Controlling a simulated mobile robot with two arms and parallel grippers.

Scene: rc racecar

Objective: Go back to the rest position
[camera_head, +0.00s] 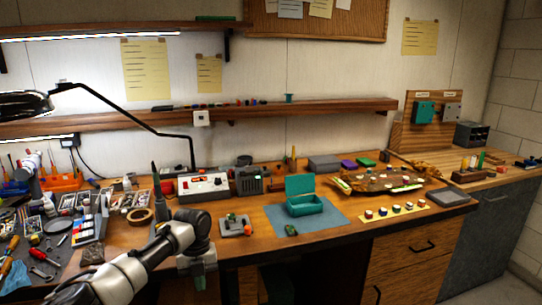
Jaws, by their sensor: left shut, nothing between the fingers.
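My left arm comes in from the lower left, white and grey. Its left gripper (205,284) hangs pointing down in front of the workbench's front edge, shut with nothing seen in it. The wooden workbench (350,230) lies behind it. On the bench, a teal open box (305,205) stands on a blue mat (338,218), to the right of the gripper and apart from it. A small dark green piece (291,230) lies on the mat in front of the box. My right gripper does not show.
A grey power supply (205,185) and a small grey plate with parts (235,226) stand behind the gripper. Tools and a tape roll (139,215) crowd the bench's left. A wooden model (380,181) lies right. Drawers (415,254) front the bench; floor shows lower right.

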